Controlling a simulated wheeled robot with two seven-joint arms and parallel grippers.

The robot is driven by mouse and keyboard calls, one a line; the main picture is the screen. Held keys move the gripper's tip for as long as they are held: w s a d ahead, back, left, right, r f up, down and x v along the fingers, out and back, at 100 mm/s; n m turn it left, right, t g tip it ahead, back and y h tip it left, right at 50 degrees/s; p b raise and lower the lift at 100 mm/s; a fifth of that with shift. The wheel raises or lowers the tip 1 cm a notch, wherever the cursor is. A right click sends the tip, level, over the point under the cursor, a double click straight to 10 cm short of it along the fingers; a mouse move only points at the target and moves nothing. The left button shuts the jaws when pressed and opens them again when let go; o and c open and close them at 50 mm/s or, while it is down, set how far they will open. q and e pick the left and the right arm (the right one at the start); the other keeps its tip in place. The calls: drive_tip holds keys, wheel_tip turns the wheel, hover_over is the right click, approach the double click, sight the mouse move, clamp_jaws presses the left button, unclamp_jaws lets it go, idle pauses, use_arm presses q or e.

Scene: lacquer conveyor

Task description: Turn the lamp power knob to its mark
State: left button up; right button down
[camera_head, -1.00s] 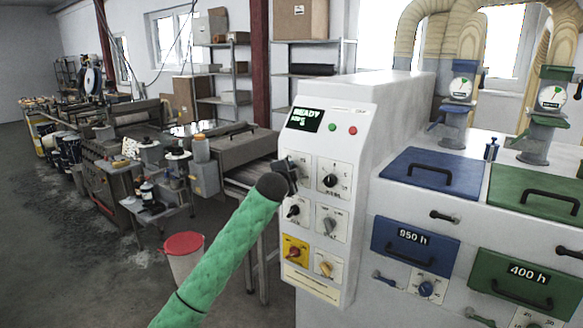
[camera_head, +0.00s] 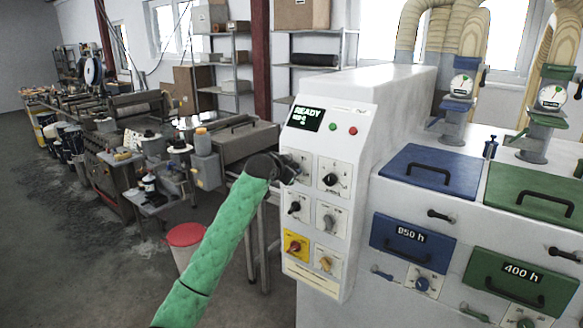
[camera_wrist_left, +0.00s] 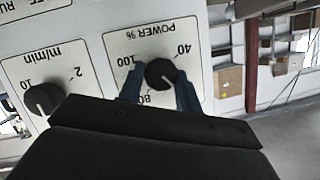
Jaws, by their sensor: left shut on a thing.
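The lamp power knob (camera_wrist_left: 160,73) is round and black, on a white plate (camera_wrist_left: 118,43) lettered "POWER %" with scale numbers. It shows upside down in the left wrist view. My left gripper (camera_wrist_left: 159,92) has one finger on each side of the knob and is shut on it. A small light line shows on the knob; I cannot make out the target mark. In the head view my left gripper (camera_head: 296,168) is at the panel's upper left dial and hides its knob. My right gripper is not in view.
The white control panel (camera_head: 350,150) carries other knobs, a "READY" display (camera_head: 306,118) and green and red buttons. A second black knob (camera_wrist_left: 44,98) is beside the power knob. Blue (camera_head: 428,178) and green lids lie right.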

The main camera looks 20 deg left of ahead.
use_arm(q)
drive_tip(key=shift+f+n, duration=0.15)
drive_tip(key=shift+n, duration=0.15)
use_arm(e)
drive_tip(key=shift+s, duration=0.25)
use_arm(q)
drive_tip(key=o, duration=1)
drive_tip(key=shift+a, duration=0.1)
drive_tip(key=b+v, duration=0.3)
drive_tip(key=v, duration=0.4)
drive_tip(key=shift+s+b, duration=0.3)
drive_tip(key=shift+s, duration=0.05)
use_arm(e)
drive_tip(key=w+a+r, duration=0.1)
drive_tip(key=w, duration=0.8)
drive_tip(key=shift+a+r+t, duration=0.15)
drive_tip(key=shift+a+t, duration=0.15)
use_arm(q)
drive_tip(key=shift+a, duration=0.15)
